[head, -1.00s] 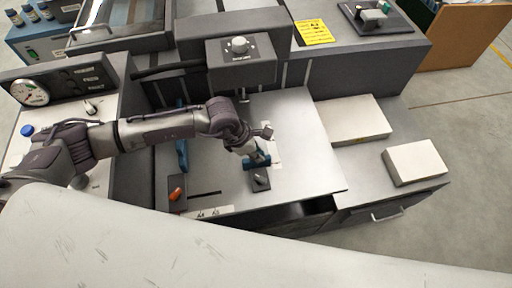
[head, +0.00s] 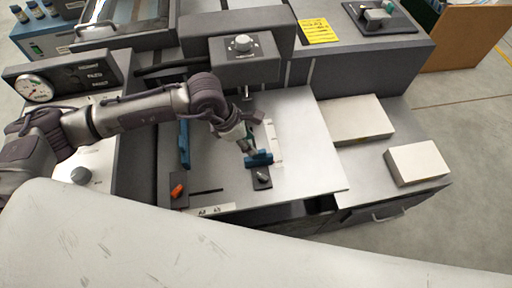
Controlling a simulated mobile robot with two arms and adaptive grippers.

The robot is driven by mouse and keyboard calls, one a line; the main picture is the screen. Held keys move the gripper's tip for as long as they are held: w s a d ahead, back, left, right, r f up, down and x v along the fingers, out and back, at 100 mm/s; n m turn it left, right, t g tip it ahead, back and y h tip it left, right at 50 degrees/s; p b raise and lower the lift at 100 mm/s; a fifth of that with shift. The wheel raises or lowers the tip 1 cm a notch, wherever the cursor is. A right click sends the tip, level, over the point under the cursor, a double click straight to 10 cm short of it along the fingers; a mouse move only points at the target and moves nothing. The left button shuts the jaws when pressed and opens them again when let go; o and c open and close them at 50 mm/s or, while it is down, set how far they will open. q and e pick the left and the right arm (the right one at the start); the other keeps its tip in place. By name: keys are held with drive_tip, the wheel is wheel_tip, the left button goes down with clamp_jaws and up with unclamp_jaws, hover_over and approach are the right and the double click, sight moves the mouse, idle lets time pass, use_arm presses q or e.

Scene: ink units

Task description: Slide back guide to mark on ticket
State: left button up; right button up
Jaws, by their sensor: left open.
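A small blue guide block (head: 260,159) stands on the pale machine table (head: 310,165), beside a white scale strip (head: 276,145). A dark clamp plate with a small lever (head: 262,178) lies just in front of it. My left gripper (head: 248,148) is open, pointing down just behind and left of the blue block; whether it touches the block I cannot tell. A yellow ticket (head: 317,31) with dark print lies on the grey machine top at the back; its print is too small to read. My right gripper is not in view.
A second, longer blue guide (head: 184,144) stands at the table's left. A dark plate with an orange lever (head: 178,191) is in front of it. A grey head with a knob (head: 243,44) overhangs the table. Paper stacks (head: 355,120) lie at the right.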

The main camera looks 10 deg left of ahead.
use_arm(q)
drive_tip(key=shift+v, duration=2.15)
